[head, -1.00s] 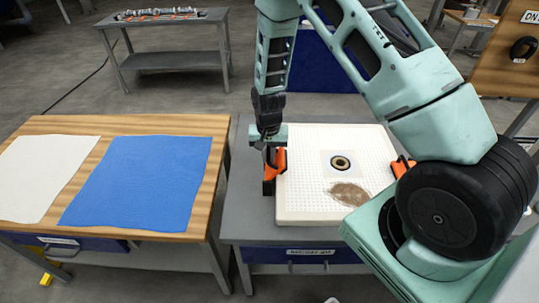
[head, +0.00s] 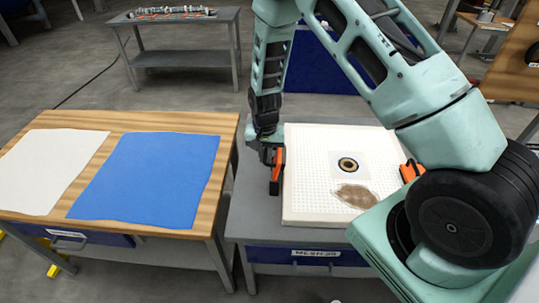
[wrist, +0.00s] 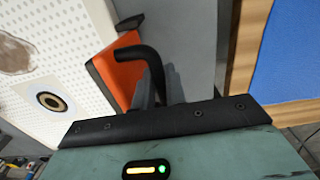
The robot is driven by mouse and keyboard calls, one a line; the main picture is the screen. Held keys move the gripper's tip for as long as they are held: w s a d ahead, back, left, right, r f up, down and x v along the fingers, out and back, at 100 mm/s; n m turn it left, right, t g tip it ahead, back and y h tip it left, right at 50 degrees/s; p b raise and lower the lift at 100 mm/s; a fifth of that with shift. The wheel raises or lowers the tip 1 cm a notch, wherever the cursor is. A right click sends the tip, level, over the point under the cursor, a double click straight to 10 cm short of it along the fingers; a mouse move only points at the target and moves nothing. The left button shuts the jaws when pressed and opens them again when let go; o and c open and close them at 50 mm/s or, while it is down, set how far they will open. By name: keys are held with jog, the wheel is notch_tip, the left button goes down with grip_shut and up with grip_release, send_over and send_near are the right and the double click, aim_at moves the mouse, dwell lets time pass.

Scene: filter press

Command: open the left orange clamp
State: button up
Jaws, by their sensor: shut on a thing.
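The left orange clamp (head: 277,172) sits at the left edge of the white perforated plate (head: 305,205). In the wrist view its orange body (wrist: 118,72) lies along the plate's edge, with a black bent handle (wrist: 140,53) beside it. My gripper (head: 267,156) is at the clamp's far left side, just above the grey table. It is shut on the black handle, whose lower end goes down towards my gripper in the wrist view (wrist: 160,97). The fingertips are mostly hidden.
A second orange clamp (head: 410,171) sits at the plate's right edge, partly behind my arm. The plate has a dark ring (head: 348,164) and a brown patch (head: 357,196). A wooden table (head: 222,150) with white and blue cloths stands left, across a narrow gap.

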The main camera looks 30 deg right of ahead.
jog(key=shift+w, duration=0.1)
jog(key=shift+w+a+f+b, duration=0.35)
jog(key=shift+a+f, duration=0.1)
jog(key=shift+a, duration=0.2)
jog(key=o, duration=0.7)
notch_tip(320, 180, up, 8)
jog(key=p, duration=0.5)
dwell(0.4)
